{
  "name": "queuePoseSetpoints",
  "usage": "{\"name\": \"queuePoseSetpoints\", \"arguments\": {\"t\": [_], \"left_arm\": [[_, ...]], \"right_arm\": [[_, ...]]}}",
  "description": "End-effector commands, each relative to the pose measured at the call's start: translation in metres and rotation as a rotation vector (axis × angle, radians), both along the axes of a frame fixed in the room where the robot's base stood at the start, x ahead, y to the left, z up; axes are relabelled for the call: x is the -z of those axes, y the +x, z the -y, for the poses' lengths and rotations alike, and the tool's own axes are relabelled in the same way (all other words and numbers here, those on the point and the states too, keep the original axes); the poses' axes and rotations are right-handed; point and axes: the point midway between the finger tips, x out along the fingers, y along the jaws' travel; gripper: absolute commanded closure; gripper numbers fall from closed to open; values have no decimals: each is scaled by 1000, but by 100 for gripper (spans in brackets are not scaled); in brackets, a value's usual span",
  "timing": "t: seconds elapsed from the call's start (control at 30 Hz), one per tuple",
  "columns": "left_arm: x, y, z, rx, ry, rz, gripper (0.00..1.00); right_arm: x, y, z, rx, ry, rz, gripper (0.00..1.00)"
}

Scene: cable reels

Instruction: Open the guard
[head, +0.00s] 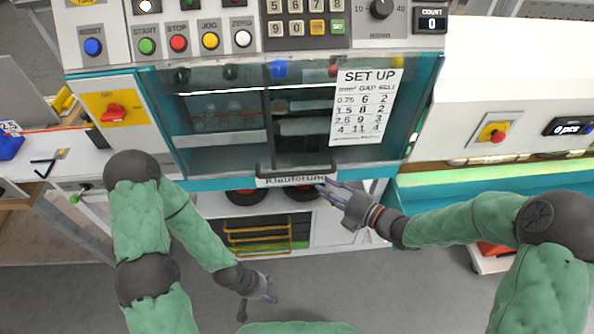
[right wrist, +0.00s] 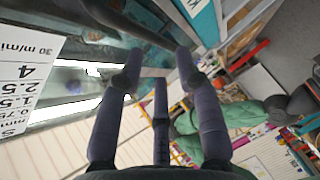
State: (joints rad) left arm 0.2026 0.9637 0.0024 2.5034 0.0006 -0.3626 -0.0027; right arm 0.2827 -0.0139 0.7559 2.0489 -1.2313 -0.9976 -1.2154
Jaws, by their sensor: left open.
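The guard (head: 232,110) is a see-through panel in a teal frame on the front of the machine, and it is down over the machine's inside. A dark handle (head: 292,174) runs along its lower edge above a white label. My right gripper (head: 325,188) is at the right end of the handle. In the right wrist view its fingers (right wrist: 155,70) are spread, with a dark bar (right wrist: 135,25) just beyond the tips. I cannot tell whether they touch it. My left gripper (head: 266,292) hangs low in front of the machine, open and empty.
A SET UP sheet (head: 366,105) is stuck on the guard's right side. Button panels (head: 165,38) lie above it. A yellow plate with a red switch (head: 113,112) is on the left. Below are dark reels (head: 245,197) and a yellow rack (head: 262,238). The floor in front is clear.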

Motion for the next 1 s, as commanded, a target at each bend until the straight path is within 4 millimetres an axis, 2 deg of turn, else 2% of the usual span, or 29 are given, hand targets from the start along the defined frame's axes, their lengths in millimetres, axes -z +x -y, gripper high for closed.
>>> {"name": "queuePoseSetpoints", "arguments": {"t": [0.1,0.27,0.73,1.0], "left_arm": [[-1,0,0,0,0,0,41],[1,0,0,0,0,0,41],[19,0,0,0,0,0,41],[23,0,0,0,0,0,41]], "right_arm": [[-12,-4,-2,-40,-34,80,65],[-13,-1,-9,-55,-44,105,65],[-1,45,-67,-56,-41,101,65],[1,61,-84,-53,-41,100,65]]}}
